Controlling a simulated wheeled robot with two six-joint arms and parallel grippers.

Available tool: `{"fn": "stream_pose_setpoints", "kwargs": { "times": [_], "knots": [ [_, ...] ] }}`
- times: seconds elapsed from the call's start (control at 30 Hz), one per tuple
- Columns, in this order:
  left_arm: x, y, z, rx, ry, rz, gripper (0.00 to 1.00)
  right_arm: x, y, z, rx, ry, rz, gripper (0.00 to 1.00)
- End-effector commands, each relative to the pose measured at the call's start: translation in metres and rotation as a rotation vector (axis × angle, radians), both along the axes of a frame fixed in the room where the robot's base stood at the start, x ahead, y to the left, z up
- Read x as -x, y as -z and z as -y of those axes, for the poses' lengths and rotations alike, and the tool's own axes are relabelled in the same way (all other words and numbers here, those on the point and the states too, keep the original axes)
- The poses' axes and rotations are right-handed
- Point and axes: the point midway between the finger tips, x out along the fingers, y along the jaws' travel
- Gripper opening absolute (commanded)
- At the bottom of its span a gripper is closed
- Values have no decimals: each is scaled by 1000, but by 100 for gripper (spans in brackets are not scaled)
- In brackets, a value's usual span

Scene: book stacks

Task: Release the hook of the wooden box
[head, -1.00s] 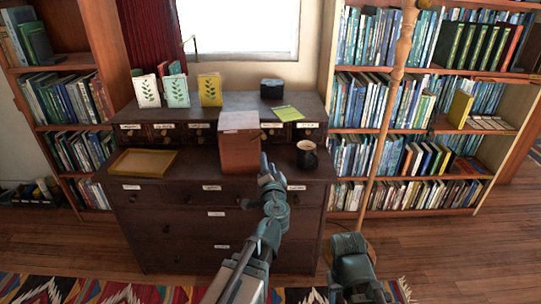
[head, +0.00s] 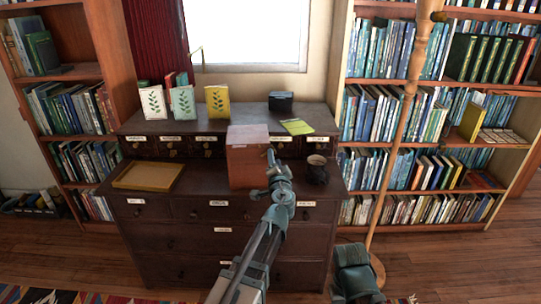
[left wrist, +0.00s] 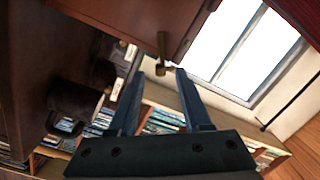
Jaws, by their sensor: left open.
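The wooden box (head: 246,163) stands upright on the dark chest top, reddish-brown with a paler lid. Its side fills the upper part of the left wrist view (left wrist: 147,17), tilted. A small brass-coloured hook (left wrist: 162,45) hangs at the box's edge in that view. My left gripper (head: 262,188) is at the box's lower right front. In the left wrist view its two fingers (left wrist: 160,76) are open and empty, with the hook just beyond the fingertips, near the gap between them. I cannot tell whether they touch it.
A dark mug (head: 317,170) stands close to the right of my left gripper. A yellow tray (head: 149,176) lies at the left of the chest (head: 200,208). Upright cards, a dark case (head: 281,102) and a green notepad (head: 297,127) are on the raised back shelf.

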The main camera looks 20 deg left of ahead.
Motion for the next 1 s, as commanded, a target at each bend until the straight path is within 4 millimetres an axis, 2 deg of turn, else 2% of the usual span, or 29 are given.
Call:
{"fn": "stream_pose_setpoints", "kwargs": {
  "times": [0.03,0.13,0.43,0.7,1.0],
  "knots": [
    [-9,0,-1,0,0,0,49,0,0,0,0,0,0,50],
    [-14,0,-2,0,1,0,49,0,0,0,0,0,0,50],
    [-15,0,-2,0,1,0,49,0,0,0,0,0,0,50],
    [-15,0,-2,0,1,0,0,0,0,0,0,0,0,50],
    [-15,1,-2,-12,1,-5,0,0,1,0,0,0,0,50]
  ]
}}
